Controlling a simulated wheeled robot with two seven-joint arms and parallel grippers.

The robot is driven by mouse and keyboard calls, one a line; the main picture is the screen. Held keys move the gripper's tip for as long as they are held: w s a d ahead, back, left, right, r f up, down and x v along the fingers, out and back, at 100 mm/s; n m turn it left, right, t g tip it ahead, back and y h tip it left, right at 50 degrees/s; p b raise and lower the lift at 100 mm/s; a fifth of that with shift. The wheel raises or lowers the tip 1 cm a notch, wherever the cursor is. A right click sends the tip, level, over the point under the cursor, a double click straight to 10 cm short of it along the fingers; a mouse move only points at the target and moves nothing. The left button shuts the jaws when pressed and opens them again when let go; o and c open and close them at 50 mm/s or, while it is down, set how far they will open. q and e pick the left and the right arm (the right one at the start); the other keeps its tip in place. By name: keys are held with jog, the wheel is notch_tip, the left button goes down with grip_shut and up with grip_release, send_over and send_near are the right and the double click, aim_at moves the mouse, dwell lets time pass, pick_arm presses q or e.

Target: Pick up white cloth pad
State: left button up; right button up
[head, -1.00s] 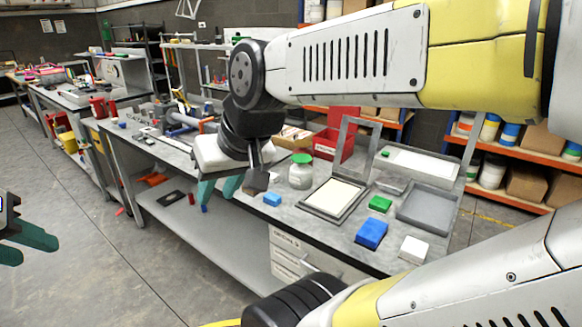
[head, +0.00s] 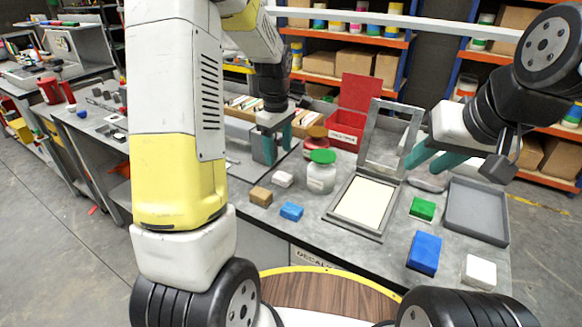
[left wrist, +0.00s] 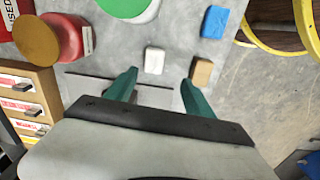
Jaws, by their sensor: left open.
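A small white pad (head: 283,179) lies on the grey bench, behind the brown block and blue block. In the left wrist view the white pad (left wrist: 155,60) appears just beyond the fingertips, in line with the gap between them. My left gripper (head: 277,150) is open and empty, above the bench and behind the pad. My right gripper (head: 430,158) is at the right, its teal fingers apart and empty, near the tilted frame. A second, larger white block (head: 480,271) lies at the bench's front right; which white piece is the cloth pad is not marked.
Near the pad are a brown block (head: 261,196), a blue block (head: 291,211) and a green-lidded jar (head: 321,172). A screen frame (head: 334,215), grey tray (head: 477,236), green block (head: 422,208) and larger blue block (head: 424,253) fill the right. A red box (head: 345,128) stands behind.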

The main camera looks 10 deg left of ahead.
aim_at(282, 176)
pick_arm(q)
jog(key=shift+n, duration=0.4)
jog(key=f, duration=0.3)
jog(key=w+f, duration=0.1)
jog(key=f, duration=0.6)
jog(key=shift+w+d, duration=0.3)
jog(key=shift+r, duration=0.1)
grip_shut()
notch_tip(282, 176, up, 10)
